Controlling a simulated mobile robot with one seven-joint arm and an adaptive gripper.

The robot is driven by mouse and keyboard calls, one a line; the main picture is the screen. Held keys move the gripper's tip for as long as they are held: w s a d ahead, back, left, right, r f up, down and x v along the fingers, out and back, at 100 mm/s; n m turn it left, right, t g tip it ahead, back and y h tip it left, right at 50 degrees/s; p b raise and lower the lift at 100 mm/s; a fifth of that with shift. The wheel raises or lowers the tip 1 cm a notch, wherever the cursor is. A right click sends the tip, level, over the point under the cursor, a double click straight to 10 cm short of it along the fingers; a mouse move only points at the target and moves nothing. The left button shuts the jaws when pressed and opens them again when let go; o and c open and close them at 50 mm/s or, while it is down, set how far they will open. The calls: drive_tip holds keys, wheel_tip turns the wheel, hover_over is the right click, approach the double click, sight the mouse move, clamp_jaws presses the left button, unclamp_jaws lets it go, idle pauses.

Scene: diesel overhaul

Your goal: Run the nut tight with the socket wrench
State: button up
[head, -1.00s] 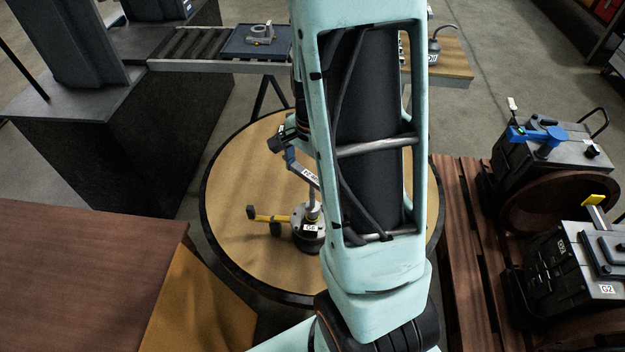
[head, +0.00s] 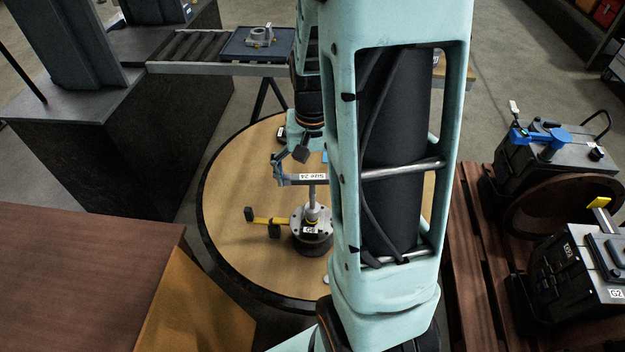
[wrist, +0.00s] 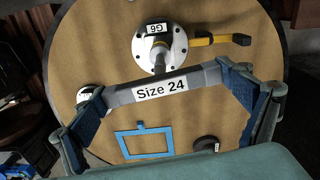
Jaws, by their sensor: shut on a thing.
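The socket wrench (head: 312,177), a grey bar labelled Size 24, lies about level above the round flanged part G6 (head: 311,229). Its upright shaft (head: 311,199) goes down to the middle of G6. In the wrist view the wrench (wrist: 165,88) spans between the fingers of my gripper (wrist: 168,98), which is shut on it. The gripper (head: 279,168) is partly hidden by my arm in the head view. G6 (wrist: 160,47) shows a pale bolted flange and a yellow-handled lever (wrist: 205,40) beside it. The nut is hidden under the wrench shaft, so I cannot tell how it sits.
The round wooden table (head: 235,235) holds G6. A blue square frame (wrist: 145,155) and a small dark round part (wrist: 206,144) lie on it in the wrist view. A roller conveyor with a dark tray (head: 235,50) stands behind. Black cases (head: 575,265) stand at right.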

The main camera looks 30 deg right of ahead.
drive_tip(key=n+b, duration=0.1)
drive_tip(key=n, duration=1.1)
drive_tip(key=shift+b, duration=0.4)
drive_tip(key=n, duration=0.5)
drive_tip(key=shift+n, duration=0.3)
drive_tip(key=n+p, duration=0.1)
drive_tip(key=n, duration=0.4)
drive_tip(key=shift+f, duration=0.15)
